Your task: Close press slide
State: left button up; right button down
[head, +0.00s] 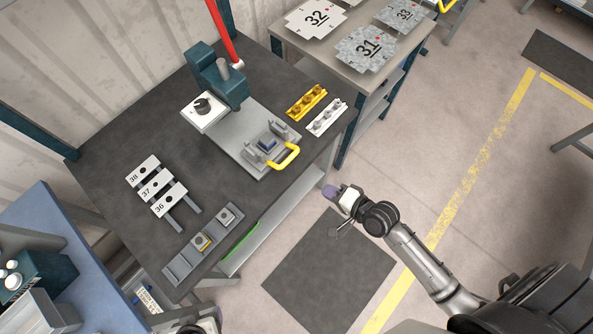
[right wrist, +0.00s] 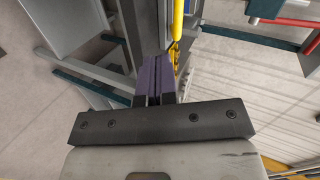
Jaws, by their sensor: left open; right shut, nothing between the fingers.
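The press (head: 218,78) is teal with a red lever (head: 224,35) and stands at the back of the dark bench. Its grey slide (head: 228,140) extends out toward the bench's front edge, carrying a fixture with a blue part (head: 267,144). The yellow slide handle (head: 286,158) is at the slide's front end; a yellow bar, likely this handle, shows in the right wrist view (right wrist: 178,20). My right gripper (head: 329,191) has purple fingers, shut and empty, in front of the bench, apart from the handle.
A yellow part rack (head: 306,102) and a white one (head: 327,116) lie right of the slide. Numbered plates (head: 155,187) and a grey tray (head: 204,243) lie at the bench's left. A side table (head: 345,40) with numbered sheets stands behind right. Floor around my right arm is clear.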

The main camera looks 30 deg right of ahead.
pick_arm(q)
jog(key=shift+f+b, duration=0.5)
jog(key=shift+f, duration=0.35)
pick_arm(e)
jog(key=shift+m+t, duration=0.5)
jog(key=shift+m, duration=0.4)
jog(key=shift+w+d+r+x, duration=0.15)
jog(key=shift+d+x, duration=0.1)
jog(key=shift+x, duration=2.15)
jog(key=shift+w+d+r+x, duration=0.15)
jog(key=shift+w+d+x, duration=0.1)
jog(key=shift+x, duration=2.15)
jog(key=shift+w+d+r+x, duration=0.1)
jog(key=shift+d+r+x, duration=0.15)
jog(key=shift+x, duration=2.15)
